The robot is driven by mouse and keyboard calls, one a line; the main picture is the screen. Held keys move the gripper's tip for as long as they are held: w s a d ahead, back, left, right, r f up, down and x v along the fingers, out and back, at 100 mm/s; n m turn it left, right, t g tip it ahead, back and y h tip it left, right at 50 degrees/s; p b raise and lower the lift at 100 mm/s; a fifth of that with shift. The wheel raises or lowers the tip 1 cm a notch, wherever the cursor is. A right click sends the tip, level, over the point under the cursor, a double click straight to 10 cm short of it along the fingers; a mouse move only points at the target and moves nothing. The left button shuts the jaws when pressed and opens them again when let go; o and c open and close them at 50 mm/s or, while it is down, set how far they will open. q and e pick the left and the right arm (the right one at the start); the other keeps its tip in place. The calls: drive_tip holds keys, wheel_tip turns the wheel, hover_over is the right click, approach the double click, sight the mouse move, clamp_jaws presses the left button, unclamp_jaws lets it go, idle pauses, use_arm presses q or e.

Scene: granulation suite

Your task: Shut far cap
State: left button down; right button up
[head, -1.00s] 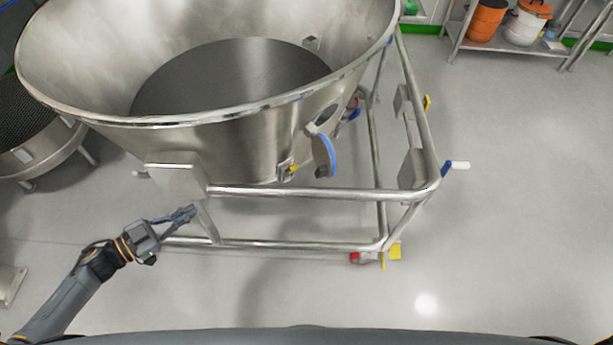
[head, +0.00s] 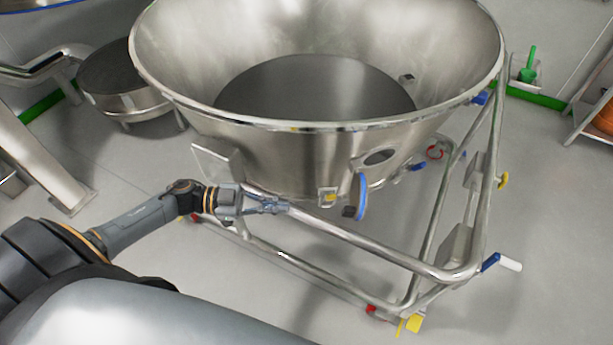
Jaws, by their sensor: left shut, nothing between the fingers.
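A steel bowl (head: 310,150) on a tubular frame fills the middle of the head view. An oval port (head: 380,157) in its side wall is uncovered. A cap with a blue rim (head: 361,196) hangs swung open, edge-on, beside and below this port. My left gripper (head: 286,207) is shut and empty, in front of the bowl's lower wall near the upper frame rail, left of the blue-rimmed cap. My right gripper is out of view.
The frame's upper rail (head: 370,243) runs between me and the bowl's underside. A yellow-marked latch (head: 327,196) sits between my left gripper and the cap. A blue-and-white handle (head: 500,262) juts out at the frame's right corner.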

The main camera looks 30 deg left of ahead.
use_arm(q)
approach(343, 211)
drive_tip(key=shift+b, duration=0.4)
drive_tip(key=b+x, duration=0.1)
drive_tip(key=x, duration=0.6)
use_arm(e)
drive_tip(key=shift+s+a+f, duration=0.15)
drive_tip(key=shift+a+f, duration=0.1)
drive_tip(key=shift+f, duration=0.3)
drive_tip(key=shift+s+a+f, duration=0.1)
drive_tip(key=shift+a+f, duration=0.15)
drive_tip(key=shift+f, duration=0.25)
use_arm(q)
drive_tip(key=shift+d, duration=0.1)
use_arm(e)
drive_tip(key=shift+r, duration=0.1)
